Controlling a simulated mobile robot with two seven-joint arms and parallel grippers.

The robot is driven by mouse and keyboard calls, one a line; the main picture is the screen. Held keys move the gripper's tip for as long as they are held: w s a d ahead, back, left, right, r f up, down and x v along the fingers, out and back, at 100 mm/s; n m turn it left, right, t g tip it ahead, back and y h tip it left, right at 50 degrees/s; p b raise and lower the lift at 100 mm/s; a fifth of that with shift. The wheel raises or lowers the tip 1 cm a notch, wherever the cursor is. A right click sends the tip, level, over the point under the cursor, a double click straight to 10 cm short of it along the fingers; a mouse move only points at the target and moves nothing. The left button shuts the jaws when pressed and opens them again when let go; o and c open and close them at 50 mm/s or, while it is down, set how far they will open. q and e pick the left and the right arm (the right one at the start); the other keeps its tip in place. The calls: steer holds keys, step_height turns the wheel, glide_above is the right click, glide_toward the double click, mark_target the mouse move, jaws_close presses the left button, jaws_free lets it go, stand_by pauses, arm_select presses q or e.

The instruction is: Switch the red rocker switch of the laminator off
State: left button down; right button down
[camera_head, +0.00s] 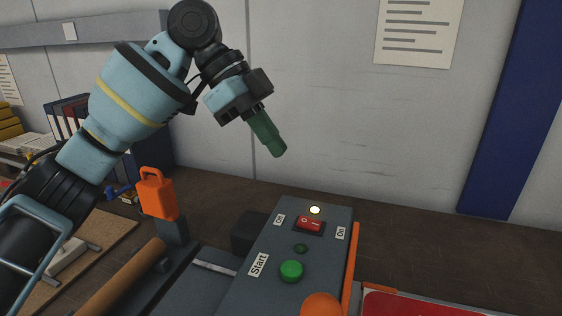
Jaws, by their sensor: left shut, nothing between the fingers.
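The laminator's grey control panel (330,270) stands at the lower middle of the head view. I cannot tell which side of the rocker is pressed. A small lamp (315,210) behind the switch is lit pale. My left gripper (276,150), with green fingers, is shut and empty. It hangs above and to the left of the switch, clear of it. My right gripper is out of view.
A green button (291,271) by a "Start" label and a small dark green lamp (300,248) are on the panel. An orange knob (322,305) is at its near edge. An orange handle (157,193) rises at left.

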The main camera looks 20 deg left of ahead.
arm_select(q)
glide_above(311, 222)
steer(key=a, duration=0.2)
steer(key=f, duration=0.6)
steer(key=shift+a+f, duration=0.2)
step_height(311, 222, down, 3)
steer(key=shift+d+f, duration=0.1)
steer(key=shift+f, duration=0.7)
steer(key=shift+f, duration=0.1)
steer(key=shift+s+a+f+h, duration=0.1)
steer(key=shift+a+f+h, duration=0.15)
steer(key=shift+h, duration=0.25)
steer(key=shift+d+r, duration=0.1)
